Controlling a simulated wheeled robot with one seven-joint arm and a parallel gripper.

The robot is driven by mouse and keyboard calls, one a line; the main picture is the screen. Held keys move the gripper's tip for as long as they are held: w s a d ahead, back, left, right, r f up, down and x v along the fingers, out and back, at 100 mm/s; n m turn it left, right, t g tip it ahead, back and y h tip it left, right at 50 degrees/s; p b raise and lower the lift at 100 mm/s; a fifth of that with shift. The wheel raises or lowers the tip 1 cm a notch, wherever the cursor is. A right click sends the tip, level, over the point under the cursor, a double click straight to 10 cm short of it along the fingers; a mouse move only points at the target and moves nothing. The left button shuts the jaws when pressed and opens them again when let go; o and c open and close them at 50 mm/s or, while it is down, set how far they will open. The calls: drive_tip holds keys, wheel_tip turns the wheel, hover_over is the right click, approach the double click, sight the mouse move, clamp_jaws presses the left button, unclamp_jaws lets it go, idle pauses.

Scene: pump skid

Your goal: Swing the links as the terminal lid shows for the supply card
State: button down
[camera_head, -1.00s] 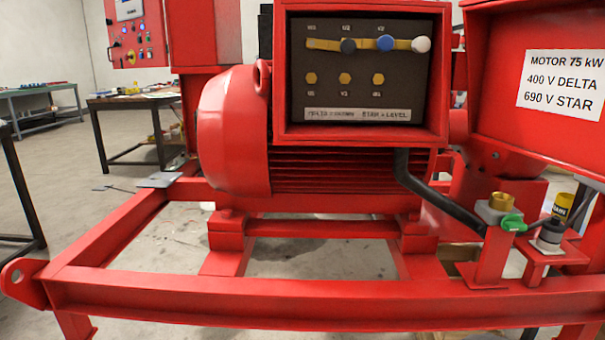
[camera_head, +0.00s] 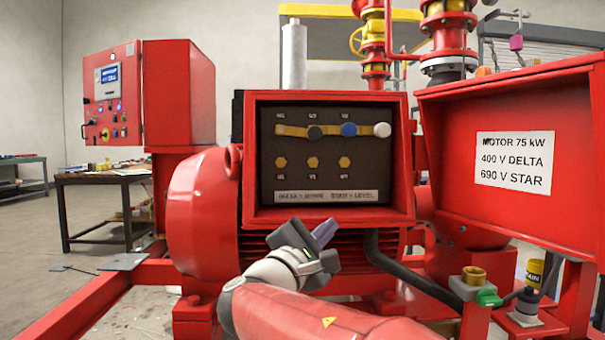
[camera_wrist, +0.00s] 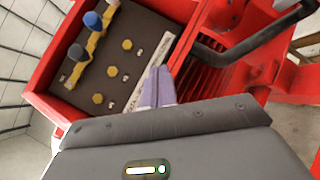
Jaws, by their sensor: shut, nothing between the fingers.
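The open red terminal box (camera_head: 250,130) holds a dark panel with a top row of brass links lying level. The links carry a black knob (camera_head: 315,132), a blue knob (camera_head: 349,129) and a white knob (camera_head: 382,130); they also show in the wrist view. Below is a row of brass nuts (camera_head: 312,162). A strip (camera_head: 327,197) under them mentions star as level; its delta half is hard to read. The lid (camera_head: 513,159) reads "MOTOR 75 kW, 400 V DELTA, 690 V STAR". My gripper (camera_head: 325,232) is shut and empty, below and in front of the box.
A control cabinet (camera_head: 180,95) with a screen stands at the left; the supply card is not clearly identifiable. A black cable (camera_head: 400,275) runs below the box. A green-handled brass valve (camera_head: 474,276) is at lower right. Red and yellow pipework (camera_head: 374,45) rises behind.

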drive_tip(key=w+a+r+n+t+y, duration=0.15)
drive_tip(key=a+r+n+t, duration=0.3)
drive_tip(key=a, duration=0.55)
drive_tip(key=t+p, duration=0.1)
drive_tip(key=p, duration=0.1)
approach(298, 132)
drive_tip(key=shift+w+d+f+m+h, duration=0.25)
drive_tip(key=shift+w+d+f, duration=0.55)
drive_tip(key=shift+d+f, duration=0.25)
drive_tip(key=shift+w+d+r+p, duration=0.15)
drive_tip(key=shift+d+r+p, duration=0.2)
drive_tip(key=shift+d+r, duration=0.4)
drive_tip(key=shift+w+d+r+p, duration=0.15)
drive_tip(key=shift+d+r+p, duration=0.25)
drive_tip(key=shift+r, duration=0.55)
drive_tip(key=shift+d, duration=0.1)
